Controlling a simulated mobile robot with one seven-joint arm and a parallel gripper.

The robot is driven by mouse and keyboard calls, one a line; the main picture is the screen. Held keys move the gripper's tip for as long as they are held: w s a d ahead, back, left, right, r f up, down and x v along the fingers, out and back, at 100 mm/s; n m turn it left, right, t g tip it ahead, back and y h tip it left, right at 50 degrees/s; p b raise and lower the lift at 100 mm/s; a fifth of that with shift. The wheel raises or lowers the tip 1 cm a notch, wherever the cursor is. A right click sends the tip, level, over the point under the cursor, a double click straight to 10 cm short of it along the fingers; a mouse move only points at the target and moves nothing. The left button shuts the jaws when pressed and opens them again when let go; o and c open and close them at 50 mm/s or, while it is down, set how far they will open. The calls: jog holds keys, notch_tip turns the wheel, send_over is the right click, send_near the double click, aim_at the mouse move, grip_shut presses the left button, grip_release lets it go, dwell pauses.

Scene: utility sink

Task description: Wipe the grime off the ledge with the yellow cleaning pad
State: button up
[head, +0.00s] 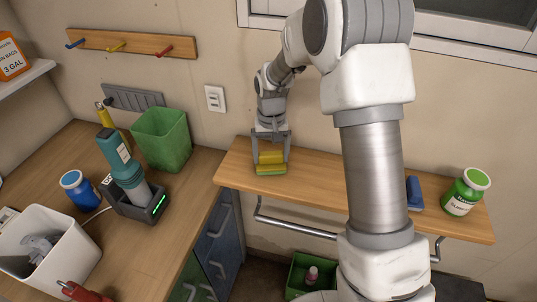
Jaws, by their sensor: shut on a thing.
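The yellow cleaning pad (271,159) is between the fingers of my gripper (271,152), which is shut on it near the left end of the wooden ledge (314,176). A green-and-yellow layer shows under the pad, at the ledge surface. The pad looks to be at or very near the ledge, but I cannot tell for sure if it touches. I cannot make out grime on the visible wood. My arm hides the middle-right part of the ledge.
The left counter holds a green bin (162,139), a teal device (122,165) and a white bin (70,262).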

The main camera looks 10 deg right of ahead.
jog(key=shift+r+p, duration=2.4)
jog(key=shift+r, duration=1.75)
